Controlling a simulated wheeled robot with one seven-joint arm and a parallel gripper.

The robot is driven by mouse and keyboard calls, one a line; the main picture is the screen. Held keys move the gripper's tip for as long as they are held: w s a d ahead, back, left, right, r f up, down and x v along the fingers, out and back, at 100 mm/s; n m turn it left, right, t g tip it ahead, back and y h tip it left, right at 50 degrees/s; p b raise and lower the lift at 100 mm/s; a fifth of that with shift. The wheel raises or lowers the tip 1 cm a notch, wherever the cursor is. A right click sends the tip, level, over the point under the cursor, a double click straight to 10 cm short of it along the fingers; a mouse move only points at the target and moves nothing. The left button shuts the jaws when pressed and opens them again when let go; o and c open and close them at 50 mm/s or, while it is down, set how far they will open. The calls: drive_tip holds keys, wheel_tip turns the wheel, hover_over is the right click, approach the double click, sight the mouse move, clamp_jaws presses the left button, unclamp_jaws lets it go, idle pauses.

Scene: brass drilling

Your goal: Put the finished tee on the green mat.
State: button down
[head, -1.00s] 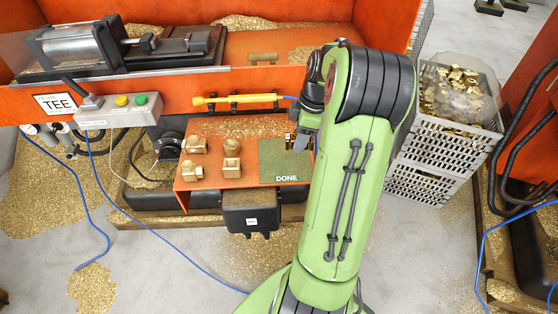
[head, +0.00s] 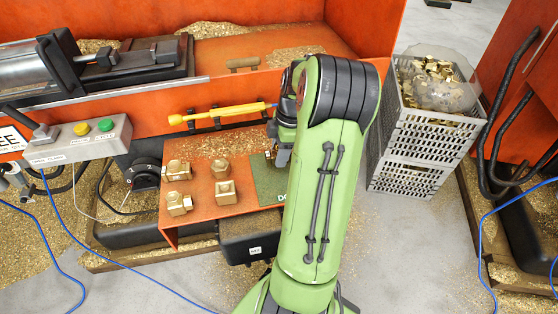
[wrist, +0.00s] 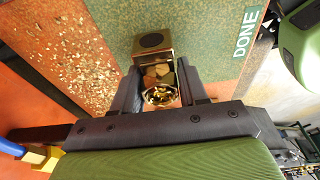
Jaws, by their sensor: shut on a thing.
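The green mat (head: 266,186), marked DONE, lies on the right end of the red shelf. It also shows in the wrist view (wrist: 207,28), with its lettering at the right. My gripper (head: 279,157) is at the mat's back part, and my arm hides the mat's right side. In the wrist view my gripper (wrist: 157,78) is shut on a brass tee (wrist: 157,62). One square end of the tee has a dark opening, and a round bright end faces the camera. The tee appears against the mat. I cannot tell whether it touches it.
Several brass fittings (head: 225,193) stand on the red shelf left of the mat. A yellow tool (head: 222,113) hangs behind the shelf, and a control box (head: 80,140) is at the left. Grey crates (head: 422,140) with brass pieces stand at the right.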

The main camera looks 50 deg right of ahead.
drive_tip(key=shift+f, duration=0.85)
drive_tip(key=shift+f, duration=0.15)
drive_tip(key=c, duration=0.6)
unclamp_jaws()
